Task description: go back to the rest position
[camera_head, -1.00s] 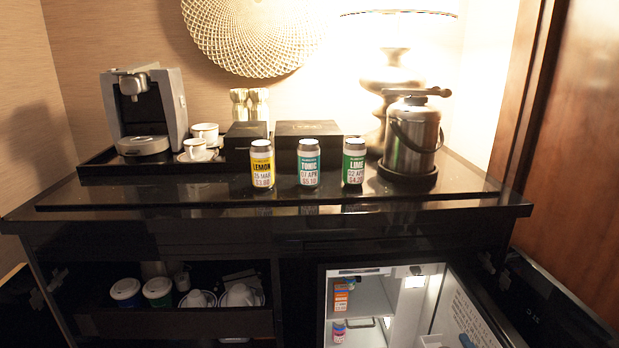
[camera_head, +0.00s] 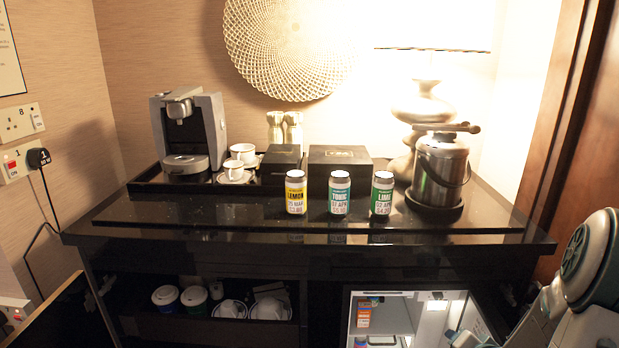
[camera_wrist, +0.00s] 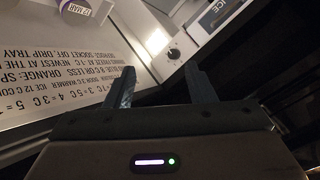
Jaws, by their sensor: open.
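My gripper (camera_wrist: 160,88) shows in the wrist view with its two fingers apart and nothing between them. In that view it is near the fridge's white inner door with printed text (camera_wrist: 70,85). In the head view my arm is at the lower right, in front of the open fridge (camera_head: 437,296); the gripper's fingertips cannot be made out there.
A coffee machine (camera_head: 189,132), cups (camera_head: 234,170) and black boxes (camera_head: 338,163) stand on the counter. An ice bucket (camera_head: 439,172) and a lamp (camera_head: 424,104) are at the right. The open cupboard holds lidded cups (camera_head: 194,298). A carton (camera_head: 364,313) is in the fridge.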

